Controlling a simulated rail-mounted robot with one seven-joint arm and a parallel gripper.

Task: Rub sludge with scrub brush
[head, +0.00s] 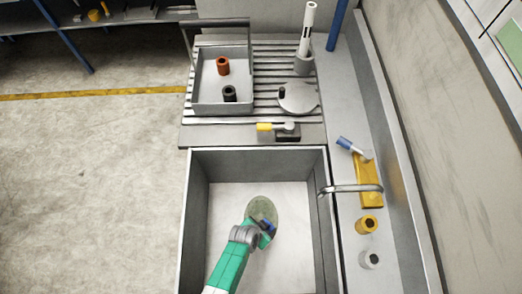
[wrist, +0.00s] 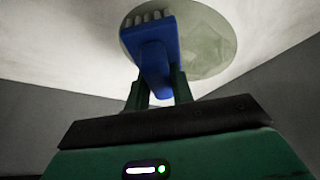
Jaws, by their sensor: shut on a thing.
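The sludge (head: 262,207) is a round, greenish, see-through patch on the floor of the sink; it also shows in the wrist view (wrist: 205,48). My gripper (head: 260,232) reaches down into the sink at the near edge of the patch. It is shut on the blue handle of the scrub brush (head: 268,224). In the wrist view the brush (wrist: 154,55) extends from between the fingers, with pale bristles at its far end overlapping the left part of the sludge. I cannot tell whether the bristles touch it.
The sink walls (head: 197,215) surround my gripper. Behind the sink, a ribbed drainboard holds a grey basket (head: 207,108), a round grey lid (head: 300,98) and a white cylinder (head: 306,30).

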